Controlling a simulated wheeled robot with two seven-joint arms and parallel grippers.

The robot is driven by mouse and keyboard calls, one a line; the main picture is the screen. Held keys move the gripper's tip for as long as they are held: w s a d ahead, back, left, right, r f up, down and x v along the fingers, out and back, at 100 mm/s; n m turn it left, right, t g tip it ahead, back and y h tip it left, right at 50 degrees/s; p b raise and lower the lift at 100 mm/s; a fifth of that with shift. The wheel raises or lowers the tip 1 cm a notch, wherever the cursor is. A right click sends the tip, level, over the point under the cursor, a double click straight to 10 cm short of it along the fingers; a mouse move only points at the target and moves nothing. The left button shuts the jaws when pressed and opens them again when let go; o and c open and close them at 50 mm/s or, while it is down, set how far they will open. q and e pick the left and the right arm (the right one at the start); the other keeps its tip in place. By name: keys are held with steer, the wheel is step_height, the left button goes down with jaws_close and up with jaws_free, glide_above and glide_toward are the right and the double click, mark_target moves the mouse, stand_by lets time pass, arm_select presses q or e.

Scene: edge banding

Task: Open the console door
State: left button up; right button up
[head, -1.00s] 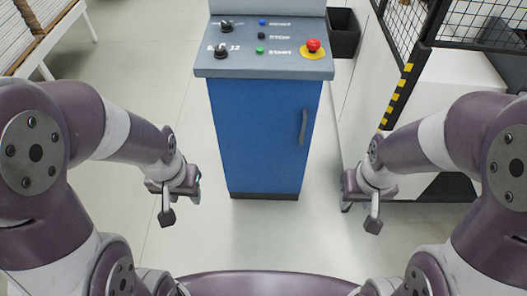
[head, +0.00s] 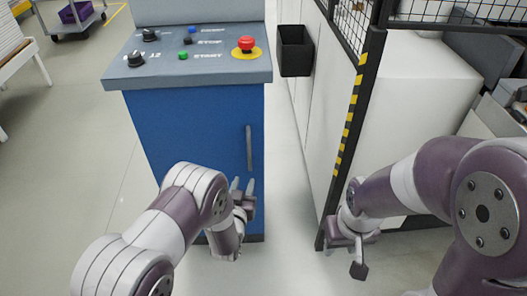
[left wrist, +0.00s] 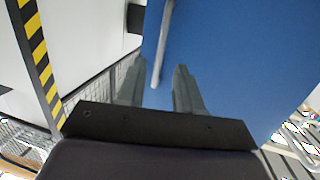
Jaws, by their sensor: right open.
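The blue console door (head: 190,125) is closed on the front of the grey-topped console (head: 165,68). Its grey vertical handle (head: 249,148) is near the door's right edge. My left gripper (head: 243,184) points up toward the handle's lower end, in front of the door. In the left wrist view my left gripper (left wrist: 161,77) is open, its two fingers apart. The handle (left wrist: 163,45) shows in line with the gap between them; I cannot tell whether it is touched. My right gripper (head: 345,256) is open and empty, low at the right, away from the door.
The console top carries a red button (head: 246,44) and several knobs and small buttons. A black bin (head: 295,50) hangs right of the console. A fence post with yellow-black stripes (head: 352,110) stands between the console and my right arm.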

mark_target(249, 149)
arm_select(q)
steer(key=shift+t, duration=0.8)
steer(key=w+r, duration=0.1)
steer(key=w, duration=0.3)
steer(key=w+d+r+b, duration=0.1)
steer(key=w, duration=0.3)
steer(key=w+d+r+b, duration=0.1)
steer(key=w, duration=0.3)
steer(key=shift+w, duration=0.4)
jaws_close()
